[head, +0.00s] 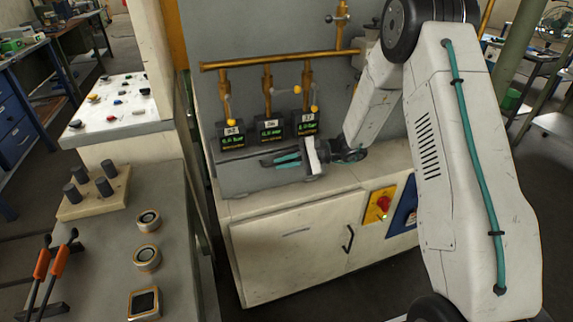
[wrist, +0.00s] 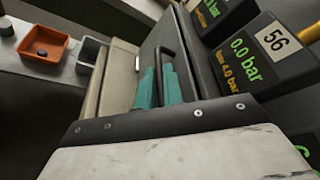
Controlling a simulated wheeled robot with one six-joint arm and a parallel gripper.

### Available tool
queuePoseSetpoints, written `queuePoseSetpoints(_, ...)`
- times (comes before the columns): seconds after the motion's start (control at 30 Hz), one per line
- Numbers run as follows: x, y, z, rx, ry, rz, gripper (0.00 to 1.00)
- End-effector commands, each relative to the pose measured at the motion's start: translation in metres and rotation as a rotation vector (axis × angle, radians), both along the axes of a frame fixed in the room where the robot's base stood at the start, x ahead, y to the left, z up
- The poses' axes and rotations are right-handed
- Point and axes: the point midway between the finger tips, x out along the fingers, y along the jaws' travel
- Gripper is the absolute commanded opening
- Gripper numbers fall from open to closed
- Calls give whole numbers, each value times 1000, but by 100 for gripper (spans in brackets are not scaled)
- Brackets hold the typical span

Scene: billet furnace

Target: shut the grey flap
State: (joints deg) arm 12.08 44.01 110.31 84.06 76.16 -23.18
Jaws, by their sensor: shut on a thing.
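The grey flap (head: 240,178) is at the front of the bench, below the display boxes. In the wrist view, its grey panel (wrist: 192,48) carries a thin black bar handle (wrist: 166,50). How far it stands open I cannot tell. My gripper (head: 277,160) reaches in from the right, in front of the flap. Its teal fingers (wrist: 159,84) are shut on the black handle in the wrist view. The fingers hide the lower part of the handle.
Display boxes (head: 271,130) stand behind the flap, under a brass pipe (head: 285,61). The nearest one (wrist: 245,50) is close to my gripper. A cabinet (head: 290,255) with a red knob (head: 383,203) is below. A console (head: 110,245) stands left. An orange tray (wrist: 43,50) appears in the wrist view.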

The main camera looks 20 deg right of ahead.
Motion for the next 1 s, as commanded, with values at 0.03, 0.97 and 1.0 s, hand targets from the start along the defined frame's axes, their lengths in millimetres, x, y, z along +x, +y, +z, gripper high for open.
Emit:
queuePoseSetpoints(0.03, 3, 0, 2, 0, -7, -4, 0)
queuePoseSetpoints(0.97, -2, -27, 9, 0, -8, -7, 18)
queuePoseSetpoints(1.0, -4, -34, 11, 0, -8, -7, 18)
